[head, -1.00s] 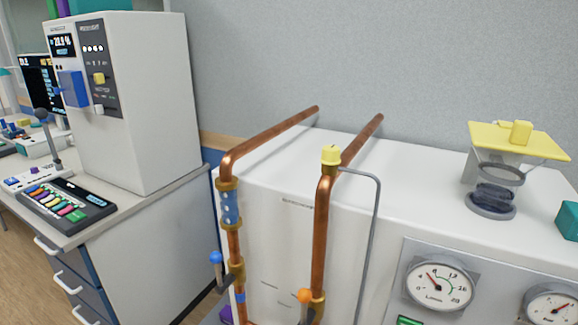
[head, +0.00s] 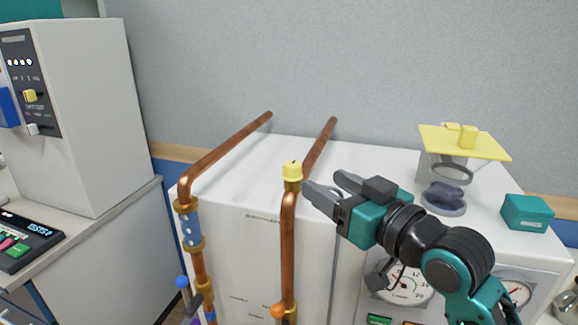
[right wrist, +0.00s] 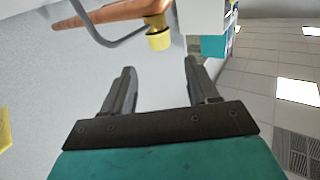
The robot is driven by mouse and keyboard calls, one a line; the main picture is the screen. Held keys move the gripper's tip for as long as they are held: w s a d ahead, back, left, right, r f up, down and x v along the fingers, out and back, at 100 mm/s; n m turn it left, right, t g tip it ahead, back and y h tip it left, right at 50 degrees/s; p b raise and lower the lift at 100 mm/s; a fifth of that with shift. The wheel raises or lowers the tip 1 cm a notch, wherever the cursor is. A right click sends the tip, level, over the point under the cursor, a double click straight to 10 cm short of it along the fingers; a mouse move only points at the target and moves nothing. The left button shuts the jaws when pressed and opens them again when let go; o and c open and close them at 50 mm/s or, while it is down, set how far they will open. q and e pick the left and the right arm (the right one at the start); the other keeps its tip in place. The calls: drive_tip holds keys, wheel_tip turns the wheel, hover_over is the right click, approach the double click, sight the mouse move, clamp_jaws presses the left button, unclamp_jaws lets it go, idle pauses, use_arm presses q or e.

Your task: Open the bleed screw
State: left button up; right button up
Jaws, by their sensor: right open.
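The bleed screw is a yellow knob (head: 292,169) on top of the right copper pipe (head: 288,245). It also shows in the right wrist view (right wrist: 159,41), beyond the fingertips. My right gripper (head: 320,186) is just right of the knob in the head view, with its fingers pointing left toward it. The right wrist view shows its two fingers (right wrist: 161,72) apart with nothing between them. The knob is outside the fingers, and I see no contact. My left gripper is not in view.
A second copper pipe (head: 196,270) with a blue-handled valve (head: 183,282) stands to the left. An orange-handled valve (head: 278,311) is lower on the right pipe. A magnifier stand (head: 443,200) and a teal box (head: 527,212) sit on the white cabinet (head: 385,163). Gauges are partly behind my arm.

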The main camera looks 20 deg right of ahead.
sight(298, 169)
drive_tip(key=x, duration=1)
drive_tip(key=shift+f+p, duration=0.1)
drive_tip(key=shift+p, duration=0.25)
drive_tip(key=shift+s, duration=0.1)
drive_tip(key=c, duration=0.9)
drive_tip(key=shift+c, duration=0.2)
